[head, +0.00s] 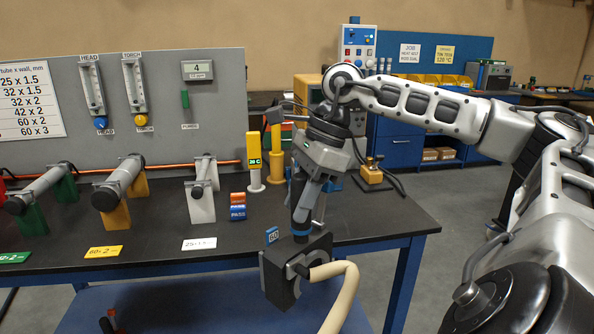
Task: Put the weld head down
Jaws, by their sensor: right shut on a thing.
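My right arm reaches in from the right, and its gripper (301,226) points down, shut on the weld head (283,277). The weld head is a dark, blocky body with a thick cream hose (343,290) hanging from its right side. A small blue tag (272,235) shows at its upper left. It appears in front of the workbench's (150,245) front edge; I cannot tell whether it touches the bench. The fingertips are partly hidden. My left gripper is not in view.
Several tubes in green, yellow and white stands (202,205) line the bench's left side, with cards in front. Bare bench top lies right of the gripper.

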